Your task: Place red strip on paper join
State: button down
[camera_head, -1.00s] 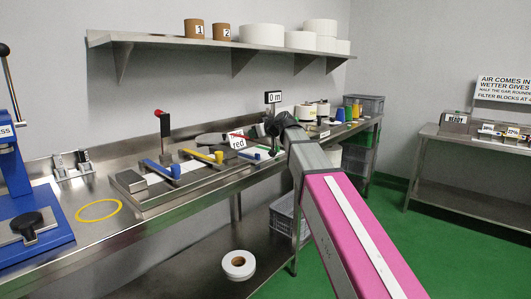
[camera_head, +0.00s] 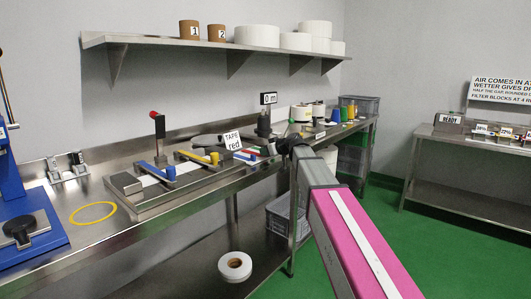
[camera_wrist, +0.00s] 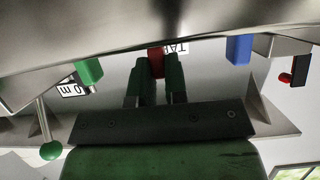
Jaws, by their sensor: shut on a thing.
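My gripper (camera_wrist: 156,72), with green fingers, is shut on a small red piece (camera_wrist: 156,58), which looks like the red strip. In the head view my dark wrist (camera_head: 287,144) is over the bench to the right of the tape sign (camera_head: 233,142); my fingertips are not clear there. White paper (camera_head: 152,171) runs along a metal fixture with a blue clamp bar (camera_head: 160,166) and a yellow one (camera_head: 204,156). The paper join itself is too small to make out. In the wrist view the metal bench fills the top.
A green knob on a rod (camera_wrist: 50,150) and a blue block (camera_wrist: 239,48) show in the wrist view. A red-topped black post (camera_head: 158,136) stands behind the fixture. A "0 m" sign (camera_head: 268,98) stands beyond my wrist. A yellow ring (camera_head: 93,213) marks clear bench at left.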

jog(key=shift+f, duration=0.2)
jog(key=c, duration=1.1)
grip_release()
jog(key=shift+c, duration=0.2)
jog(key=shift+r, duration=0.1)
jog(key=v, duration=1.2)
